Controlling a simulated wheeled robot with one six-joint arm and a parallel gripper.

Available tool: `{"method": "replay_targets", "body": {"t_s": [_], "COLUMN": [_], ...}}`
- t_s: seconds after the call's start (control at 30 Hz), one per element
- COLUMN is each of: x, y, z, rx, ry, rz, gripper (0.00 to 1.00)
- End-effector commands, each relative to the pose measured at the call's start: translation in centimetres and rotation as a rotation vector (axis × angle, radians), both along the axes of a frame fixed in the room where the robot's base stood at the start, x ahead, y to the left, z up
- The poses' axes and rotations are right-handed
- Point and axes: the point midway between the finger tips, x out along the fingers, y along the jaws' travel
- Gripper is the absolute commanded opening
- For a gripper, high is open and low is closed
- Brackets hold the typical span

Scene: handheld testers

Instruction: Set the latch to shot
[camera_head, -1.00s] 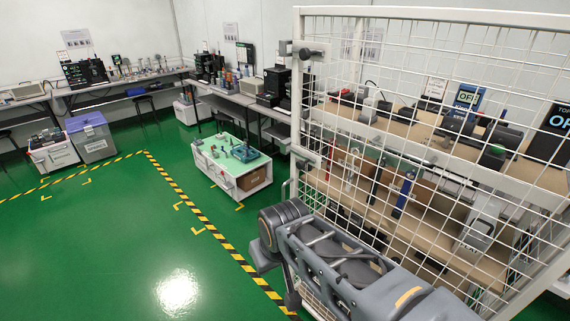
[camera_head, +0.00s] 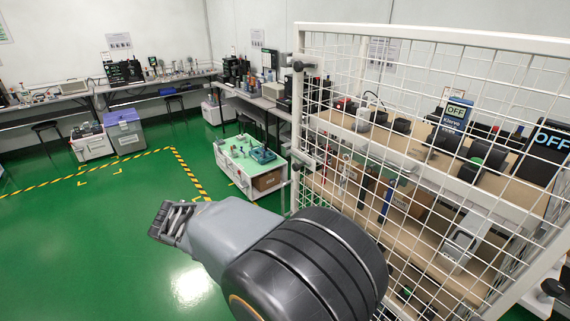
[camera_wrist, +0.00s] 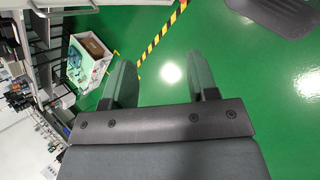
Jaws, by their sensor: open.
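A white wire-mesh gate (camera_head: 430,35) stands on the right in the head view. On its left post is a bolt-like fitting with a black knob (camera_head: 298,66) near the top. A second fitting (camera_head: 298,163) sits lower on the same post. I cannot tell which fitting is the latch, or its setting. My gripper (camera_head: 170,222) is left of the post, over the green floor, apart from the gate. In the wrist view my gripper (camera_wrist: 162,85) is open and empty, with floor between its fingers. No latch is clear in the wrist view.
Behind the mesh are shelves with devices and an OFF sign (camera_head: 551,140). A white cart (camera_head: 245,180) with a green top stands beyond the gate's left post. A workbench (camera_head: 150,83) lines the back wall. The green floor at left is open, with striped tape (camera_head: 100,176).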

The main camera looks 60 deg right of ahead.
Motion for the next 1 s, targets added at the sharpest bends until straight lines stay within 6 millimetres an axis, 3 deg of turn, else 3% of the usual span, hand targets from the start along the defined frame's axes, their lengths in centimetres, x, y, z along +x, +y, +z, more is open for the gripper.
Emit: {"method": "replay_targets", "body": {"t_s": [0.03,0.1,0.3,0.6,1.0], "x": [0.2,0.7,2.9,4.9,2.8], "y": [-2.6,-5.7,-12.2,-16.1,-22.8], "z": [1.0,2.2,5.2,6.9,7.1], "rx": [-0.090,-0.209,-0.470,-0.632,-0.640], "ry": [0.131,0.305,0.718,0.986,0.998], "rz": [0.046,0.116,0.268,0.349,0.352], "gripper": [0.53,0.53,0.53,0.53,0.53]}}
